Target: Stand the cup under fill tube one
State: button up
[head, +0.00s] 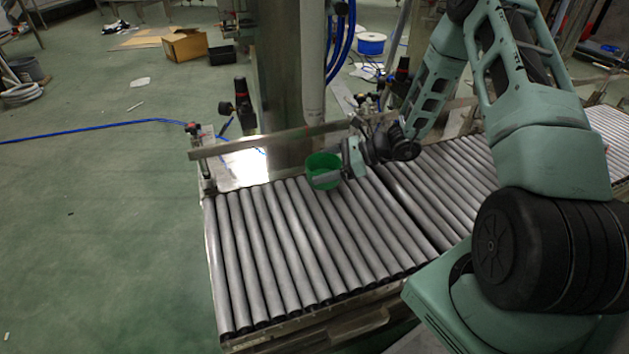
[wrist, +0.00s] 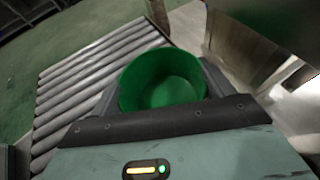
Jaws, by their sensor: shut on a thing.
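The green cup (head: 322,165) is upright at the back of the roller conveyor, near the side rail. My gripper (head: 328,177) reaches it from the right and is shut on it, with a finger across its near side. In the wrist view the cup (wrist: 162,80) sits between my fingers, its mouth open and empty. A pale vertical tube (head: 312,70) comes down beside the steel column, above and a little behind the cup; I cannot tell which fill tube it is. Whether the cup's base touches the rollers is hidden.
The roller conveyor (head: 290,250) is bare to the left and front of the cup. A metal rail (head: 260,140) runs along its back edge. The steel column (head: 283,90) stands just behind the rail. Blue hoses (head: 343,45) hang beside the tube.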

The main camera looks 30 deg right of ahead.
jog(key=shift+w+a, duration=0.35)
jog(key=shift+a, duration=0.15)
jog(key=f+b, duration=0.2)
jog(key=a+f+b, duration=0.1)
jog(key=shift+w+f, duration=0.3)
jog(key=shift+w, duration=0.05)
jog(key=shift+r, duration=0.1)
jog(key=o, duration=0.9)
jog(key=shift+o, duration=0.2)
